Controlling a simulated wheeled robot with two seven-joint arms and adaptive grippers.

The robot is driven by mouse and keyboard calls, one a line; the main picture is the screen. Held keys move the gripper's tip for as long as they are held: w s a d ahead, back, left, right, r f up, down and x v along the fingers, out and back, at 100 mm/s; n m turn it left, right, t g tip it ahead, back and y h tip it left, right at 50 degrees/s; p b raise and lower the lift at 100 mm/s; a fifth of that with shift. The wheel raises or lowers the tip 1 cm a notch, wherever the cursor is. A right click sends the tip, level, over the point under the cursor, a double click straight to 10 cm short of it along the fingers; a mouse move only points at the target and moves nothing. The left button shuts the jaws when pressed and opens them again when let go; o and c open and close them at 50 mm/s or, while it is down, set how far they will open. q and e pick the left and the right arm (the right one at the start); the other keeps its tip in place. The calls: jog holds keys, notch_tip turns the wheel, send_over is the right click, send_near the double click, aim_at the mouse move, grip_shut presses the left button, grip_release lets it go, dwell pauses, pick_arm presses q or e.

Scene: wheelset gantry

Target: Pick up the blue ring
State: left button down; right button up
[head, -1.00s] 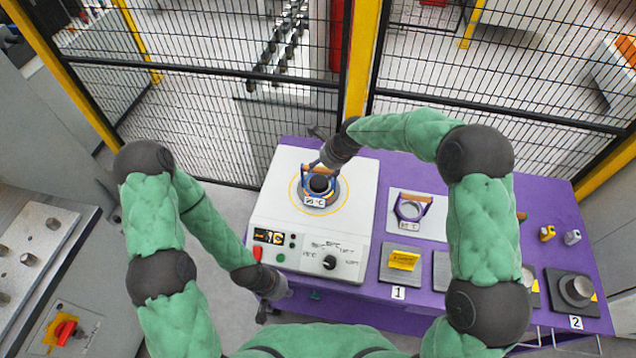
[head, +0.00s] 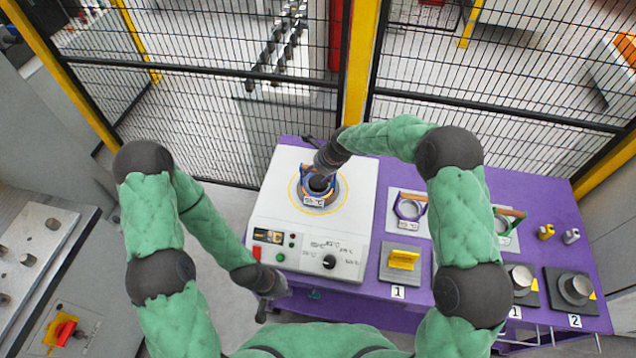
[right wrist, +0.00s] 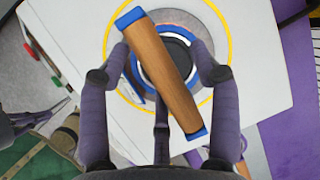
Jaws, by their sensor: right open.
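The blue ring (head: 303,182) sits on the round plate on top of the white heater, partly hidden by my right gripper in the head view. In the right wrist view its wooden handle (right wrist: 165,75) with blue end pieces lies slanted between my fingers, with part of the blue ring showing below it. My right gripper (head: 322,170) is over the ring from above; its open fingers (right wrist: 163,58) stand on both sides of the handle, with gaps visible. My left gripper (head: 266,303) hangs low at the heater's front left corner; its fingers are too small to judge.
The white heater (head: 275,220) with a knob and buttons stands on the purple table (head: 470,185). To the right are a purple-blue handled ring (head: 409,208), a green-ended one (head: 503,226), a yellow block (head: 404,259) and metal parts. A mesh fence (head: 200,125) stands behind.

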jog(key=shift+f, duration=0.2)
dwell(0.4)
grip_shut()
